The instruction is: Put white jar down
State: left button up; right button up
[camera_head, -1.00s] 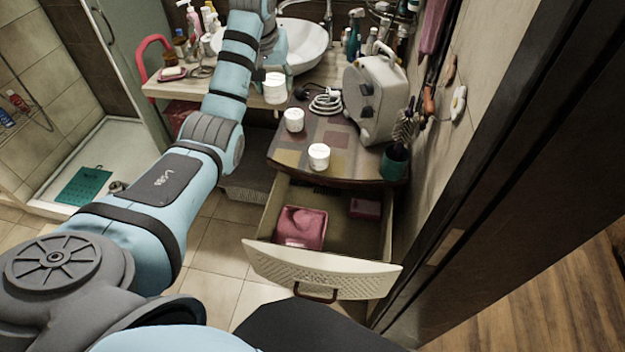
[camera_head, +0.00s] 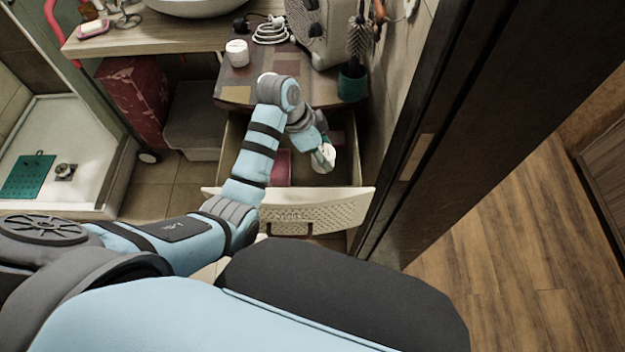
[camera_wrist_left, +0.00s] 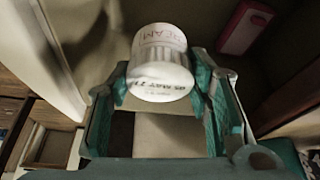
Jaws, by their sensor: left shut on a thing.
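The white jar (camera_head: 329,156) is held in my left gripper (camera_head: 322,150), over the right part of the open drawer (camera_head: 315,214). In the left wrist view the white jar (camera_wrist_left: 160,55), with printed lettering, sits between the teal fingers of my left gripper (camera_wrist_left: 160,85), which is shut on it. I cannot tell whether the jar touches the drawer bottom. Another white jar (camera_head: 237,53) stands on the patterned top above the drawer. My wrist covers part of that top and of the drawer. My right gripper is out of view.
A pink container (camera_head: 283,168) lies in the drawer, partly behind my arm. A pink box (camera_wrist_left: 246,27) shows in the left wrist view. A green cup with brushes (camera_head: 352,83) and a pale case (camera_head: 322,30) stand on the top. A dark door frame (camera_head: 425,130) is close on the right.

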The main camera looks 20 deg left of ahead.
pick_arm(q)
notch_tip(320, 180, down, 13)
jog(key=b, duration=0.3)
jog(key=o, duration=1.3)
jog(key=shift+a+r+p, duration=0.1)
jog(key=shift+r+p, duration=0.2)
jog(key=shift+r, duration=0.05)
jog(key=p+v, duration=0.3)
jog(key=v, duration=0.8)
jog(key=shift+r, duration=0.25)
